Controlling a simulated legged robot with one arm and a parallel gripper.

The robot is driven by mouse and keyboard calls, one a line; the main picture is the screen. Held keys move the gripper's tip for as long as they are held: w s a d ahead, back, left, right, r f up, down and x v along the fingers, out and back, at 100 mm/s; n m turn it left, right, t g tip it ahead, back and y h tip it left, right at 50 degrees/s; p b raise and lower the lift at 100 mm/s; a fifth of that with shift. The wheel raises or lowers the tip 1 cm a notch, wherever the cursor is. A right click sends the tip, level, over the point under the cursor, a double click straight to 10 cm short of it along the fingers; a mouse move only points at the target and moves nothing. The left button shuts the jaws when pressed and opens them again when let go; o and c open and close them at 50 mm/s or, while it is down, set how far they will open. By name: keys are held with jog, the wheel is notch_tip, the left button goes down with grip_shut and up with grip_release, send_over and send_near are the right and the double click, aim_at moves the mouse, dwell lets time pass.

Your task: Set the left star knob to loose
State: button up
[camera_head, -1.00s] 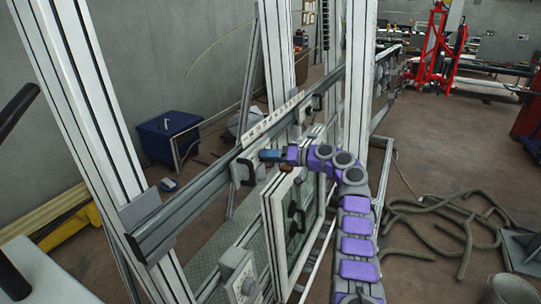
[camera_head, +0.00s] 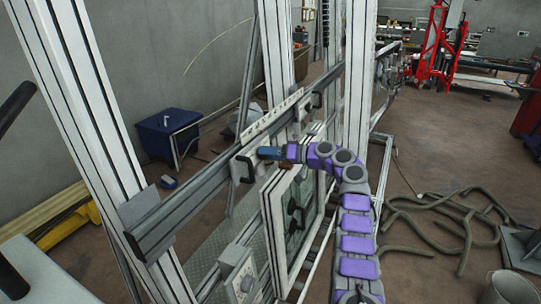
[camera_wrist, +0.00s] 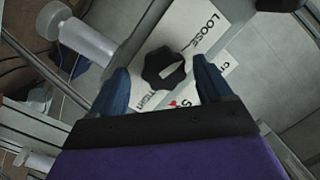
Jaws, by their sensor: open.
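A black star knob (camera_wrist: 163,68) with a white pointer mark shows in the wrist view, on a white label plate (camera_wrist: 205,22). The plate reads "LOOSE" above the knob; a partly hidden word lies below it, and a red mark is near the right finger. The pointer slants up and to the right. My gripper (camera_wrist: 160,72) is open, its blue fingers on either side of the knob. Whether they touch it, I cannot tell. In the head view my gripper (camera_head: 268,153) is at the rail beside a bracket with a black part (camera_head: 243,169); the knob is not clear there.
A grey rail (camera_head: 185,202) runs across the white frame posts (camera_head: 75,85). A framed panel with a black handle (camera_head: 293,207) hangs just below my gripper. A light cylindrical part (camera_wrist: 85,38) is left of the knob. Hoses (camera_head: 440,215) lie on the floor at right.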

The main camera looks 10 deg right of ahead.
jog(key=v, duration=1.7)
jog(key=shift+d, duration=0.2)
